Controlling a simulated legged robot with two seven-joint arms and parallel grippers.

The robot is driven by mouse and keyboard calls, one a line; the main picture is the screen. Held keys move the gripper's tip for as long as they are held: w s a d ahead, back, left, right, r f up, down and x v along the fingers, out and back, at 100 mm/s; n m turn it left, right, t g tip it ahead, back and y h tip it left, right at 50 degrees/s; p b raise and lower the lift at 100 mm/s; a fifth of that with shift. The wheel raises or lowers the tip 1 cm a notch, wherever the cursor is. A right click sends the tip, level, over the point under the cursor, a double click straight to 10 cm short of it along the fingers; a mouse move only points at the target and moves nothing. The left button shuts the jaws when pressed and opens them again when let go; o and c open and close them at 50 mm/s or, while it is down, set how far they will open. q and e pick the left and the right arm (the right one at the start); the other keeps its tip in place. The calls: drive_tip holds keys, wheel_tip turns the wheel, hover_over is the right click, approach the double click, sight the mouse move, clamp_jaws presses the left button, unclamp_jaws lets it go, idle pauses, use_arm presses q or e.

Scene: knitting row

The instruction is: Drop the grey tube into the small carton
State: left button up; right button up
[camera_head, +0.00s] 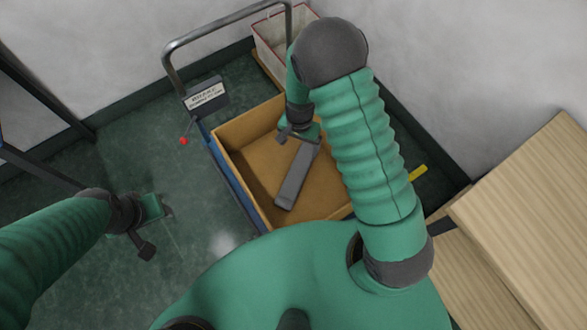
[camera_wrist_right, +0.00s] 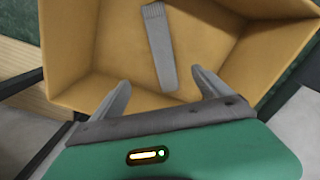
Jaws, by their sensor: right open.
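The grey tube (camera_head: 297,177) is in the small carton (camera_head: 241,166), an open tan box on a cart. In the right wrist view the tube (camera_wrist_right: 161,48) lies inside the carton (camera_wrist_right: 90,62), apart from my fingers. My right gripper (camera_head: 300,130) is above the carton's far part, by the tube's upper end in the head view. In the right wrist view its two fingers (camera_wrist_right: 160,92) are spread with nothing between them. My left gripper (camera_head: 160,222) is off to the left over the floor, away from the carton; its finger gap is unclear.
The blue cart has a grey rail handle (camera_head: 172,62) and a dark label box (camera_head: 206,95). A white bin with a red rim (camera_head: 268,42) stands behind. Wooden furniture (camera_head: 530,200) is at the right. Green floor at the left is free.

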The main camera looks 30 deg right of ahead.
use_arm(q)
drive_tip(key=shift+w+p+v, duration=0.25)
drive_tip(key=shift+p+v, duration=0.65)
drive_tip(key=shift+v, duration=0.2)
use_arm(e)
wheel_tip(320, 180, up, 12)
drive_tip(key=shift+d, duration=0.2)
use_arm(q)
drive_tip(key=shift+r, duration=0.1)
use_arm(e)
drive_tip(key=shift+f, duration=0.1)
use_arm(q)
drive_tip(key=p+v, duration=0.2)
drive_tip(key=w+p+v, duration=0.1)
drive_tip(key=p+v, duration=0.1)
drive_tip(key=shift+r+p, duration=0.3)
use_arm(e)
drive_tip(key=s+a+r+n+t, duration=0.2)
drive_tip(key=s+r+n, duration=0.7)
drive_tip(key=s+r, duration=0.1)
drive_tip(key=shift+r+n+t, duration=0.3)
drive_tip(key=shift+r, duration=0.35)
use_arm(q)
drive_tip(key=shift+s+r, duration=0.1)
drive_tip(key=shift+s, duration=0.05)
use_arm(e)
drive_tip(key=shift+a, duration=0.1)
